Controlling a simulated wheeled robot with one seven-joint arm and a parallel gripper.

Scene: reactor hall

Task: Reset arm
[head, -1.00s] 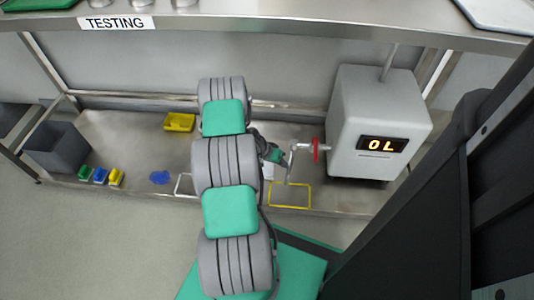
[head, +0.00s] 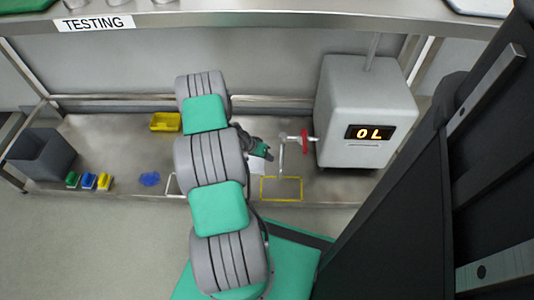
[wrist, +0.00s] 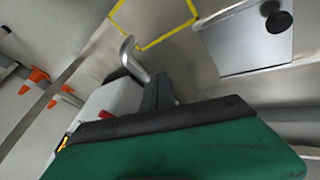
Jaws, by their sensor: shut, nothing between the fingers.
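My arm fills the middle of the head view. My gripper (head: 262,152) is partly hidden behind its links, low over the steel table between the arm and the grey box. In the wrist view my gripper's dark fingers (wrist: 158,92) are together with nothing between them. A metal crank-like handle (wrist: 128,55) shows just beyond the fingers in the wrist view. In the head view that handle (head: 282,150) stands on the left of the grey box, to the right of my gripper and apart from it.
The grey box (head: 340,100) has a lit display reading "0L" and a red collar (head: 304,142) on its side. A yellow outlined square (head: 281,200) marks the table. A yellow tray (head: 165,122), a grey bin (head: 40,152) and a blue item (head: 149,179) lie left. A shelf edge (head: 230,20) runs overhead.

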